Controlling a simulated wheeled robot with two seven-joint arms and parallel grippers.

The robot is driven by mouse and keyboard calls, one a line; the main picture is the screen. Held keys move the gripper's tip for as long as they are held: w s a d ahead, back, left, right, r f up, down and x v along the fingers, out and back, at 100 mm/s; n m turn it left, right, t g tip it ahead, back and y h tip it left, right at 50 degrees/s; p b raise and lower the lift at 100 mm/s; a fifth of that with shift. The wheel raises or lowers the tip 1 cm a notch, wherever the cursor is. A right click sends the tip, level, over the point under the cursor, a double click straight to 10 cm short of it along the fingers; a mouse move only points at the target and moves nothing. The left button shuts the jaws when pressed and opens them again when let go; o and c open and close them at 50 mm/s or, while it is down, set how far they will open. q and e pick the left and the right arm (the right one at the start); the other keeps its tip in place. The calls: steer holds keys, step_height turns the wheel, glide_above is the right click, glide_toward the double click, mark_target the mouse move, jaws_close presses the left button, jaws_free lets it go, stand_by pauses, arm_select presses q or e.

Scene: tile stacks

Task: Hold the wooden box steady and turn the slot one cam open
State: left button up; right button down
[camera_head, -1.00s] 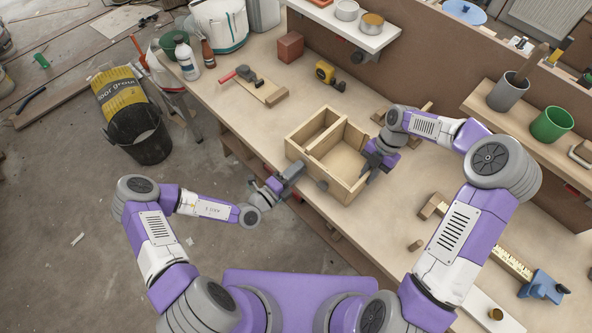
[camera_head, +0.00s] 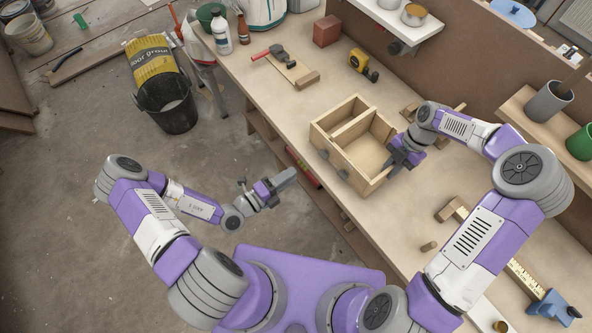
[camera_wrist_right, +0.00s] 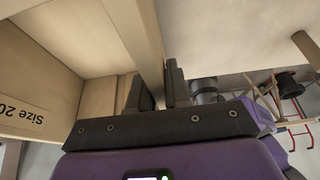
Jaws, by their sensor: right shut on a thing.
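The open wooden box (camera_head: 360,174) sits on the workbench, with a divider between two compartments. Two grey round cams show on its near side, one further left (camera_head: 324,153) and one further right (camera_head: 342,173); how each is turned is too small to tell. My right gripper (camera_head: 397,160) is shut on the box's right wall. In the right wrist view its fingers (camera_wrist_right: 160,88) stand on both sides of the wall edge (camera_wrist_right: 145,35). My left gripper (camera_head: 292,175) is apart from the box, in front of the bench edge; its finger gap cannot be made out.
A clamp (camera_head: 553,309) lies at the right. The bench (camera_head: 395,230) is clear just in front of the gripped wall.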

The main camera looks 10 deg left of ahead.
stand_by(0.3)
steer(key=c, duration=1)
jaws_free()
